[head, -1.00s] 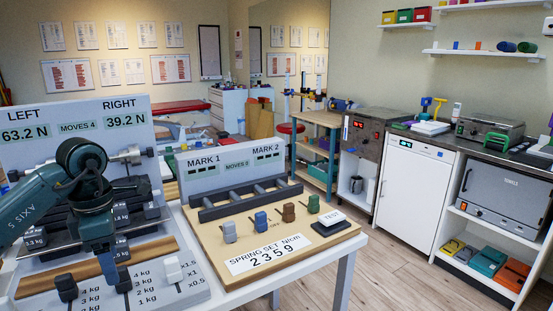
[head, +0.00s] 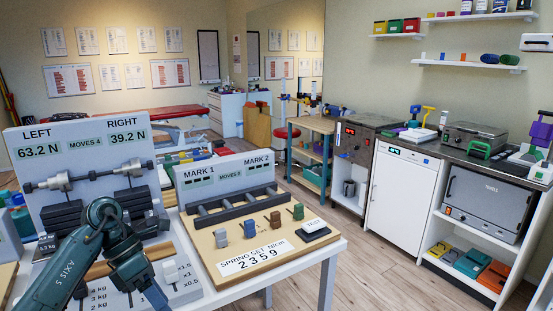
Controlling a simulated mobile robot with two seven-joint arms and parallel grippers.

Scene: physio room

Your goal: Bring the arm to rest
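My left arm comes in from the lower left of the head view. Its gripper (head: 157,298) points down over the front of the grey board with the kg markings. The fingertips are small and partly cut by the lower edge, so I cannot tell their opening. The display panel (head: 85,165) behind it reads LEFT 63.2 N, RIGHT 39.2 N and MOVES 4. A bar with two light clamps (head: 95,177) runs across it, with dark weights below. My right arm is not in view.
Beside it a wooden board (head: 250,262) carries the MARK 1 and MARK 2 panel (head: 226,178), several coloured blocks and a dark TEST pad (head: 314,230). The white table (head: 325,252) ends at its right. Open floor (head: 385,275) lies between it and the counter with the white cabinet (head: 400,200).

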